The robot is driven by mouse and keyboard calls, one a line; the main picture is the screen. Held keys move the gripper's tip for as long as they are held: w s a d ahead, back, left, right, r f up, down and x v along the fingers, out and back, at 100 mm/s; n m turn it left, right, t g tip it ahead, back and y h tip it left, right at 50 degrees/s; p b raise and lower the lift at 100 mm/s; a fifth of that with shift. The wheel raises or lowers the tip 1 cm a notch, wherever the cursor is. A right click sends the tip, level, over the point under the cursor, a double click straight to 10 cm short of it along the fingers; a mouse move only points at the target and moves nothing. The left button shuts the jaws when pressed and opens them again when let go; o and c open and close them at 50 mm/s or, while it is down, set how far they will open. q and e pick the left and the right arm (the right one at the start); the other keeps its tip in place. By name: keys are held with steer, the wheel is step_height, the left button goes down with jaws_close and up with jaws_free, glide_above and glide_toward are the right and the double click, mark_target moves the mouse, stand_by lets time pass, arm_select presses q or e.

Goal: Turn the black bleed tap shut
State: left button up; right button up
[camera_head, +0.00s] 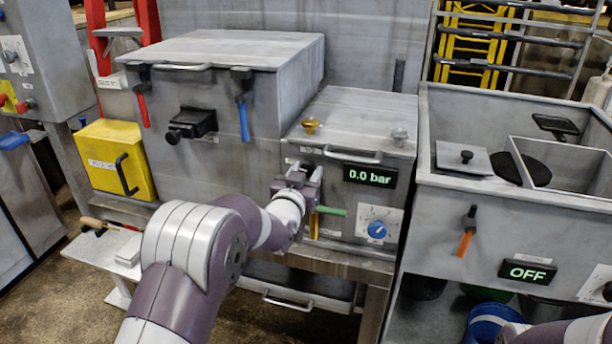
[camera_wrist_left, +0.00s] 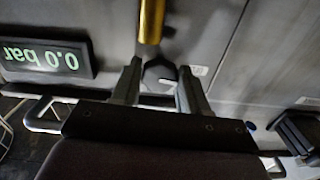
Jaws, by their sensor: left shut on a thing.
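The black bleed tap (camera_wrist_left: 159,73) is a small dark knob on the grey panel, seen in the left wrist view between the two fingers of my left gripper (camera_wrist_left: 161,82). The fingers are shut on it. My right gripper is out of view.
A yellow handle (camera_head: 314,226) hangs just below the gripper, with a green handle (camera_head: 332,211) beside it. A blue dial (camera_head: 377,229) is to the right. A bar handle (camera_head: 352,156) sits above. Red (camera_head: 142,109) and blue (camera_head: 244,118) levers are on the larger box.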

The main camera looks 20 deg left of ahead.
arm_select(q)
steer(key=shift+a+f+m+b, duration=0.1)
steer(key=shift+m+b, duration=6.65)
steer(key=shift+m, duration=1.25)
steer(key=o, duration=1)
steer(key=shift+o, duration=0.2)
steer(key=s, duration=1.2)
steer(key=shift+s+a, duration=0.2)
steer(key=shift+s, duration=0.15)
